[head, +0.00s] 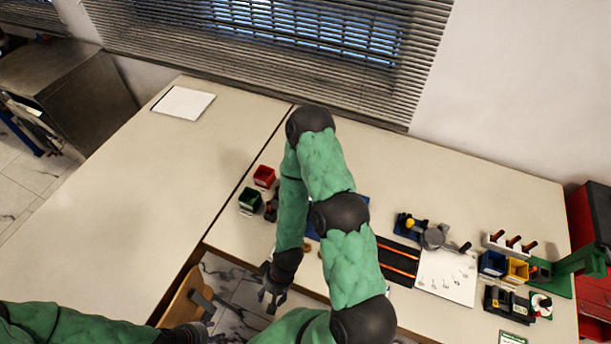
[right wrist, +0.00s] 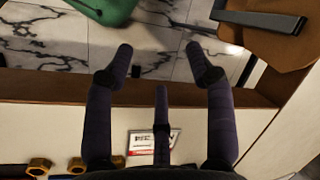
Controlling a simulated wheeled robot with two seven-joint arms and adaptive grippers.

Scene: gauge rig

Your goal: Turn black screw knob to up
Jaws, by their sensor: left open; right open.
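A white panel with dial marks (head: 447,276) lies on the right part of the table in the head view. A grey round part (head: 434,237) sits at its upper left, with a small black knob (head: 465,247) beside it. This may be the black screw knob; its turn is too small to read. My right gripper (head: 271,301) hangs at the table's front edge, well left of the panel. In the right wrist view it is open and empty (right wrist: 163,65), over the floor and table edge. My left gripper (head: 194,335) is partly visible at the bottom edge, far from the panel.
Blue (head: 492,263) and yellow bins (head: 517,270), a white rack (head: 511,244) and a green stand (head: 580,262) crowd the panel's right. Red (head: 264,176) and green bins (head: 250,200) stand left of my right arm. A wooden chair (head: 180,297) is in front. The left table is mostly clear.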

